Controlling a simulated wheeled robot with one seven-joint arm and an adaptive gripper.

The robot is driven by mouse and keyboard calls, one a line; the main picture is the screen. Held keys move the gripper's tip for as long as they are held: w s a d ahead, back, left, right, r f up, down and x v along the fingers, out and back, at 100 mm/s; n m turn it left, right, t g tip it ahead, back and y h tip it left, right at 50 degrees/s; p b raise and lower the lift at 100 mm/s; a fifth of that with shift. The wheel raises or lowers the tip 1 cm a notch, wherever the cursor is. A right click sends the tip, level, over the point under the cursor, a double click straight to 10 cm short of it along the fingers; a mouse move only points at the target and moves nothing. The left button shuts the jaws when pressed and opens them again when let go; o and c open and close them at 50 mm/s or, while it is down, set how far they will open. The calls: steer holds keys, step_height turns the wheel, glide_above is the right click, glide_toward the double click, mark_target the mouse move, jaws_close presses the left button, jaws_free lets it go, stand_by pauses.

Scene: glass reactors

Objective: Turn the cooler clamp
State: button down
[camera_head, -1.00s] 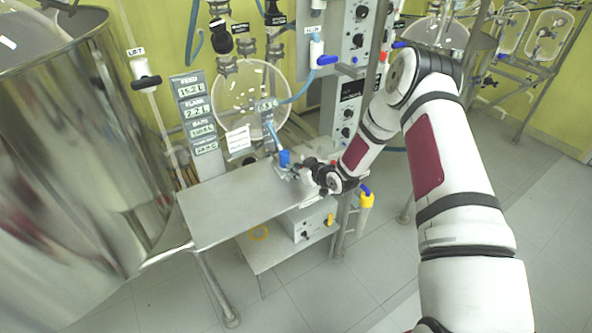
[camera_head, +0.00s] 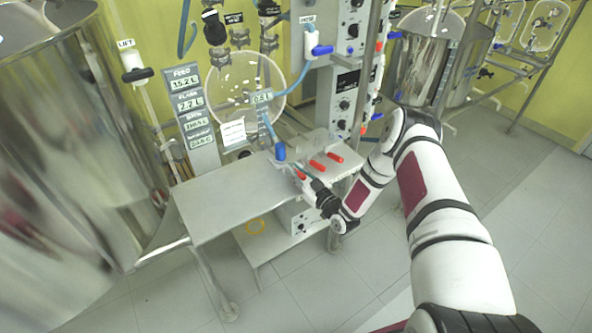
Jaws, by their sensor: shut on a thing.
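My gripper (camera_head: 304,180) is low over the right part of the metal table, at the end of the arm reaching in from the right. It is shut on a small red-handled piece (camera_head: 300,174), mostly hidden by the fingers. Two more red handles (camera_head: 317,166) (camera_head: 335,157) lie in a row behind it, apart from the gripper. A blue-handled valve (camera_head: 280,151) stands just left of the gripper, under a blue hose. Another blue handle (camera_head: 322,50) is on a white fitting higher up. I cannot tell which of these is the cooler clamp.
The metal table (camera_head: 225,200) is bare on its left. A round glass flask (camera_head: 228,100) hangs behind it, beside a label board (camera_head: 188,110). A large steel vessel (camera_head: 70,130) fills the left. A control cabinet (camera_head: 345,85) stands behind the table. Floor is clear in front.

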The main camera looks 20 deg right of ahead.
steer(key=shift+d, duration=0.1)
steer(key=c, duration=1.5)
jaws_free()
steer(key=shift+o, duration=0.2)
steer(key=v, duration=1.2)
